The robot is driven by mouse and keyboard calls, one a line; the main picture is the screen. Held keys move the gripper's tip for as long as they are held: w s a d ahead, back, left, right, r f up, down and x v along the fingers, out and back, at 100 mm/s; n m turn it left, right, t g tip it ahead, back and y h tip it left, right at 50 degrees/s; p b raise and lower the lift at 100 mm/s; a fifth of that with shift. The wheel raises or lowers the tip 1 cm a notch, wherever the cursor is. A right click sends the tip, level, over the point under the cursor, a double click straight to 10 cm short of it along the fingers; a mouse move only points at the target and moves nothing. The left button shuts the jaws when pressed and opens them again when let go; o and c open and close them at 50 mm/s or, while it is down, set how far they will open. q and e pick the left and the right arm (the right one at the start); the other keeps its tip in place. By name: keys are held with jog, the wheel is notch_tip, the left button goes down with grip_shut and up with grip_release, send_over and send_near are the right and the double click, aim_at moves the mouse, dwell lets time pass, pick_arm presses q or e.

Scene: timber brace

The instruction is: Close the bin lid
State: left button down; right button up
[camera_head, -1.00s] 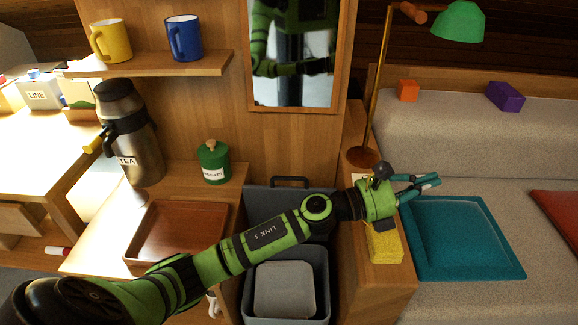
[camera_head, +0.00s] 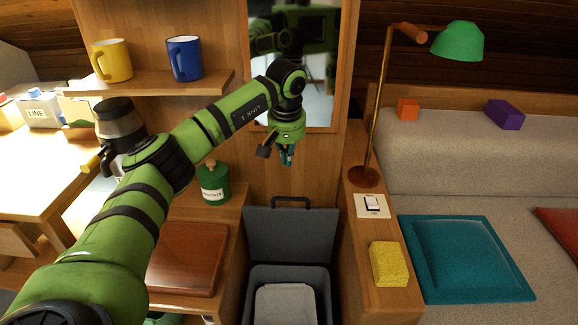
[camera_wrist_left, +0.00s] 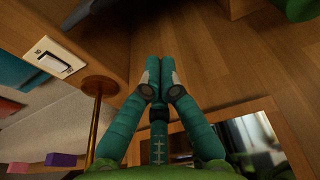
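The grey bin (camera_head: 322,288) stands in the gap between the wooden cabinet and the armrest, its top open. Its dark grey lid (camera_head: 290,238) is raised, standing nearly upright at the back of the bin, with a dark handle (camera_head: 290,201) on its upper edge. My left gripper (camera_head: 287,160) hangs above the lid handle in front of the wooden wall, apart from the lid. In the left wrist view its teal fingers (camera_wrist_left: 158,80) are together with nothing between them. My right gripper is not in view.
A wooden tray (camera_head: 187,258) and green canister (camera_head: 213,183) sit left of the bin. On the right armrest are a switch plate (camera_head: 371,206), a yellow sponge (camera_head: 388,264) and a lamp (camera_head: 364,178). A mirror (camera_head: 318,85) hangs behind my arm. Space above the bin opening is clear.

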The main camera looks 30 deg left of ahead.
pick_arm(q)
notch_tip(320, 180, down, 8)
jog(key=s+d, duration=0.1)
jog(key=s, duration=0.1)
jog(key=shift+d+r, duration=0.2)
jog(key=shift+r, duration=0.05)
dwell(0.5)
